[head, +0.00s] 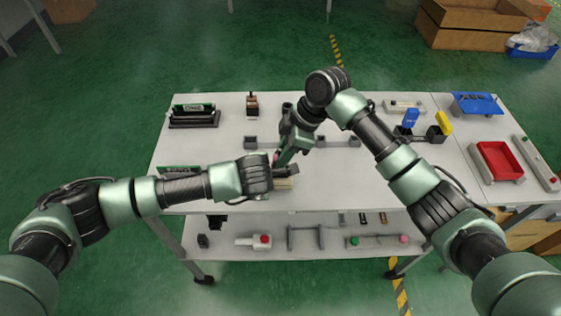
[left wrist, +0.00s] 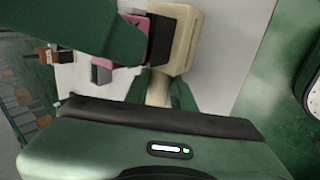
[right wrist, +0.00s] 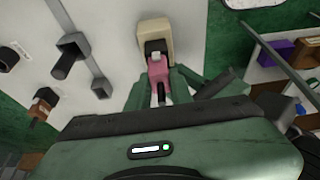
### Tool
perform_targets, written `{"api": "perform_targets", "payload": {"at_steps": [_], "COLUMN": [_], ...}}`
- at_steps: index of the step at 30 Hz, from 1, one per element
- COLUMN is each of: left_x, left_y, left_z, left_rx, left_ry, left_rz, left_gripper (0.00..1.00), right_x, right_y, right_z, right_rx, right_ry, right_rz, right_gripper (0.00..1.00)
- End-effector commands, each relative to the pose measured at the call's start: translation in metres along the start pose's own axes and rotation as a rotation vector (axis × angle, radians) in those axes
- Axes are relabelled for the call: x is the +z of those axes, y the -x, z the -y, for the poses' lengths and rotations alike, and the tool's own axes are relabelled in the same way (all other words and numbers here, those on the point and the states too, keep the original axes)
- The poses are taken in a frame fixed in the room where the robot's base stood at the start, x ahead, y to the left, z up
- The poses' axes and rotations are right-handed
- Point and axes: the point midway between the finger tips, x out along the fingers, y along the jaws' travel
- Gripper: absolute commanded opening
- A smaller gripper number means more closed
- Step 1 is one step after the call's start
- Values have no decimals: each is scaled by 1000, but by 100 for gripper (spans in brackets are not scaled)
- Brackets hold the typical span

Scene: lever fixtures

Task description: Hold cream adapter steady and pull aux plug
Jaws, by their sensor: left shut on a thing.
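The cream adapter (head: 285,184) is at the table's front edge, and the left wrist view shows its blocky body (left wrist: 183,40) and round stem. My left gripper (left wrist: 161,92) is shut on that stem. The pink aux plug (right wrist: 158,72) with its dark front part meets the cream adapter (right wrist: 155,35) in the right wrist view. The pink plug also shows in the left wrist view (left wrist: 118,78), partly hidden by my right gripper. My right gripper (right wrist: 163,92) has its fingers on either side of the plug; whether they press on it is unclear.
Small grey blocks (right wrist: 70,55) stand on the table behind the grippers. A black fixture (head: 193,117) is at the back left. A red tray (head: 497,161) and a blue rack (head: 475,104) are at the right. A lower shelf (head: 310,243) holds several small fixtures.

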Motion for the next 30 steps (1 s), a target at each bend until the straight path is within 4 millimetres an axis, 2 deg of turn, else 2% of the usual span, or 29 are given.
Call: {"api": "perform_targets", "payload": {"at_steps": [2,3,4,5,30], "left_x": [0,0,0,0,0], "left_y": [0,0,0,0,0], "left_z": [1,1,1,1,1], "left_rx": [-1,-1,-1,-1,-1], "left_ry": [0,0,0,0,0], "left_rz": [1,1,1,1,-1], "left_gripper": [0,0,0,0,0], "right_x": [0,0,0,0,-3], "right_y": [0,0,0,0,7], "right_z": [0,0,0,0,0], "right_rx": [0,0,1,1,1], "right_ry": [0,0,0,0,-1], "right_rz": [0,0,0,0,-1], "right_gripper": [0,13,4,0,0]}}
